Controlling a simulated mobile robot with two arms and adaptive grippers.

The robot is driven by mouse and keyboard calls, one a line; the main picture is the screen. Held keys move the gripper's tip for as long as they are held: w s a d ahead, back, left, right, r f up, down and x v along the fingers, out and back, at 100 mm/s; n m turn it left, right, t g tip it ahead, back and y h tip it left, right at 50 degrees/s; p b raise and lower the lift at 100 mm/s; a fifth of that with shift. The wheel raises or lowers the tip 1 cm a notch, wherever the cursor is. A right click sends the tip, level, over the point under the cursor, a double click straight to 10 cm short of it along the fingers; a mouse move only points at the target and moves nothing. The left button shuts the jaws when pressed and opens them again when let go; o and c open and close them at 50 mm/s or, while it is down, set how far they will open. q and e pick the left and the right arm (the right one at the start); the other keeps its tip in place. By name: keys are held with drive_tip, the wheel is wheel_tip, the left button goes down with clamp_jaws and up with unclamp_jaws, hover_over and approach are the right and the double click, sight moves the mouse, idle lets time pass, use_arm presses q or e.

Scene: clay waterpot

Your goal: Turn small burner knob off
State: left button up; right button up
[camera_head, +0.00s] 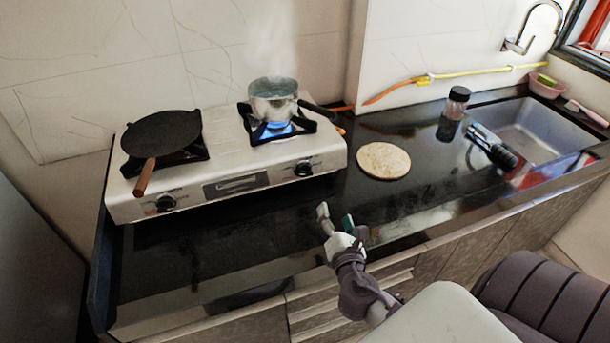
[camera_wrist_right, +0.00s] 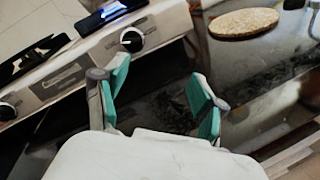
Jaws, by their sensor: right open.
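A two-burner stove (camera_head: 236,186) stands on the dark counter against the wall. A blue flame (camera_head: 274,130) burns on the right burner under a steaming metal pot (camera_head: 273,100). The right knob (camera_head: 303,168) is on the stove's front below that burner; it also shows in the right wrist view (camera_wrist_right: 131,39). The left knob (camera_head: 166,202) is below a pan (camera_head: 161,133) on the left burner. My right gripper (camera_head: 337,219) is open and empty, in front of the right knob and apart from it. Its green-padded fingers also show in the right wrist view (camera_wrist_right: 160,92). My left gripper is out of view.
A round board (camera_head: 384,160) lies right of the stove. A dark-lidded jar (camera_head: 456,103), a black tool (camera_head: 493,146) and a sink (camera_head: 540,130) are farther right. A yellow-orange hose (camera_head: 450,75) runs along the wall. The counter before the stove is clear.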

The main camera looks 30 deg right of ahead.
sight(306, 176)
drive_tip(key=w+n, duration=0.1)
drive_tip(key=n, duration=0.1)
drive_tip(key=w+n+t+y, duration=0.1)
drive_tip(key=n, duration=0.2)
drive_tip(key=w+a+n+t+y, duration=0.1)
drive_tip(key=n, duration=0.2)
drive_tip(key=shift+a, duration=0.1)
drive_tip(key=shift+w+y, duration=0.2)
drive_tip(key=shift+y, duration=0.2)
drive_tip(key=x, duration=0.6)
drive_tip(key=p+x, duration=0.1)
drive_tip(key=x, duration=0.6)
drive_tip(key=shift+w+r, duration=0.1)
drive_tip(key=shift+r, duration=0.05)
drive_tip(key=c, duration=1.1)
drive_tip(key=shift+c, duration=0.2)
